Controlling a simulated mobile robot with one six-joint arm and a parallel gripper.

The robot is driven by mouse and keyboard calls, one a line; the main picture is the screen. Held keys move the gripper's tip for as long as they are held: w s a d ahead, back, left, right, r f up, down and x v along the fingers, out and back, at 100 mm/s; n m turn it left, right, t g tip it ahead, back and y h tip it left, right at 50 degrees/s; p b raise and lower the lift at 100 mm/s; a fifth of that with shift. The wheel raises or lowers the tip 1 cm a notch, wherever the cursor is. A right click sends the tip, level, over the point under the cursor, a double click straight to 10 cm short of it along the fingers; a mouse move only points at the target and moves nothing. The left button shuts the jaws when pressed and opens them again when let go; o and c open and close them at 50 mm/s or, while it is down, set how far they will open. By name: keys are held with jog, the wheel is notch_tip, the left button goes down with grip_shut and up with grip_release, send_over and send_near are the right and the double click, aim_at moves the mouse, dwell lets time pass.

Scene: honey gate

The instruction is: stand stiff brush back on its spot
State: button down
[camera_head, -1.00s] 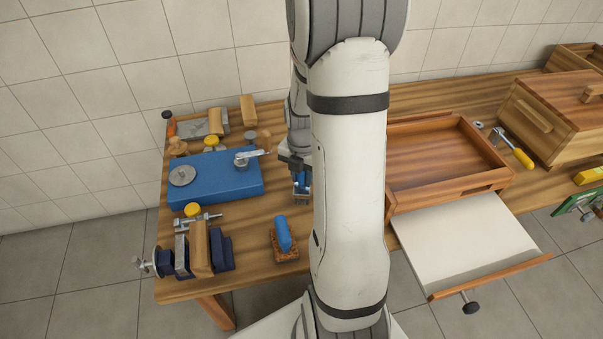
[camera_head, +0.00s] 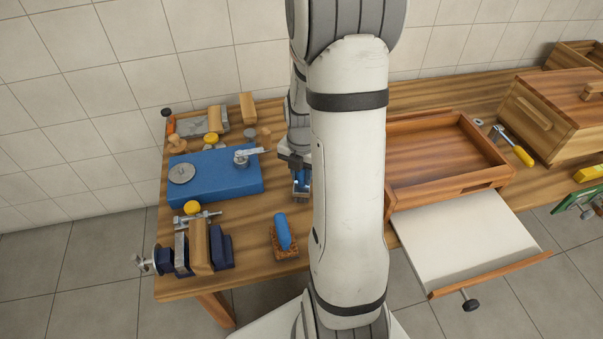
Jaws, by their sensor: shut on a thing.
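My gripper (camera_head: 298,168) is over the middle of the bench, right of the blue plate, partly hidden behind my arm. It is shut on a small blue-handled brush (camera_head: 302,182), which points down with a pale lower part close to the bench top. I cannot tell whether it touches the wood. A second blue-handled brush (camera_head: 283,232) with a brown bristle block stands on the bench nearer the front edge, apart from my gripper. The frame does not clearly show which brush is the stiff one, and no marked spot is visible.
A blue plate (camera_head: 215,187) with a clamp lies left of my gripper. A vise (camera_head: 200,250) is at the front left. A wooden tray (camera_head: 440,155) stands right of my arm, above a pulled-out white drawer (camera_head: 465,240). Bare wood surrounds the second brush.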

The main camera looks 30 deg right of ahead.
jog(key=shift+f+b, duration=0.65)
jog(key=shift+f, duration=0.25)
jog(key=c, duration=1.1)
grip_release()
jog(key=shift+r, duration=0.15)
jog(key=shift+r+p, duration=3.15)
jog(key=shift+r, duration=0.75)
